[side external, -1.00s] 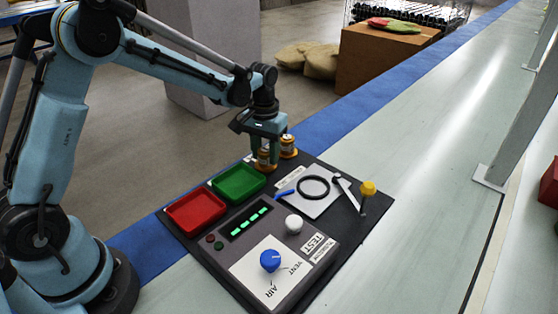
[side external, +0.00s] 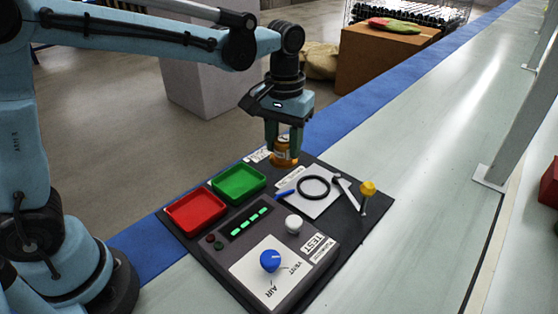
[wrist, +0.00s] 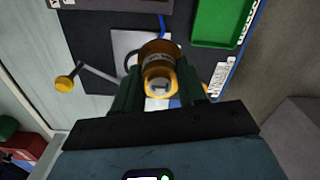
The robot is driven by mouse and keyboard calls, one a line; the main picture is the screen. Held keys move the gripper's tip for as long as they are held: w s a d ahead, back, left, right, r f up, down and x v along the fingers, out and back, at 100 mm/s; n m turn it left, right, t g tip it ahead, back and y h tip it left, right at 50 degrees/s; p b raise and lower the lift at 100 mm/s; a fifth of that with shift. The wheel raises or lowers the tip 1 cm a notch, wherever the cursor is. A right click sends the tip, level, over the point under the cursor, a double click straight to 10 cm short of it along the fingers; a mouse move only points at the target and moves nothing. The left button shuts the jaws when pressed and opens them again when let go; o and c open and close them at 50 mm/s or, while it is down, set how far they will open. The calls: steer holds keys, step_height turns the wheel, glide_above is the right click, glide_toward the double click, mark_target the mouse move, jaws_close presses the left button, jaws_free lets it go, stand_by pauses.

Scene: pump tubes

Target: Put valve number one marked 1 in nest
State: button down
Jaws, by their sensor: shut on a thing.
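A brass-orange valve with a pale end marked 1 (wrist: 158,86) is between the two green fingers of my gripper (side external: 284,143) in the wrist view. In the side view the gripper points straight down, shut on an orange valve (side external: 285,158) at the back corner of the dark board. A bit of orange shows by the right finger in the wrist view; I cannot tell whether it is a second valve. I cannot tell which part of the board is the nest.
The dark board (side external: 352,228) carries a red tray (side external: 196,211), a green tray (side external: 238,183), a grey plate with a black ring (side external: 314,188), a yellow-topped lever (side external: 368,188), and a test panel with a white knob (side external: 293,224) and blue knob (side external: 270,260).

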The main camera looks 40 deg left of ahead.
steer(key=s+d+r, duration=0.1)
steer(key=d, duration=1)
steer(key=w+a+f, duration=0.3)
steer(key=w, duration=0.1)
steer(key=w+a+f, duration=0.3)
steer(key=a+f, duration=0.1)
steer(key=shift+w+a, duration=0.3)
steer(key=shift+w, duration=0.05)
steer(key=shift+f, duration=1.9)
steer(key=shift+f, duration=0.15)
steer(key=c, duration=0.6)
jaws_free()
steer(key=shift+c, duration=0.2)
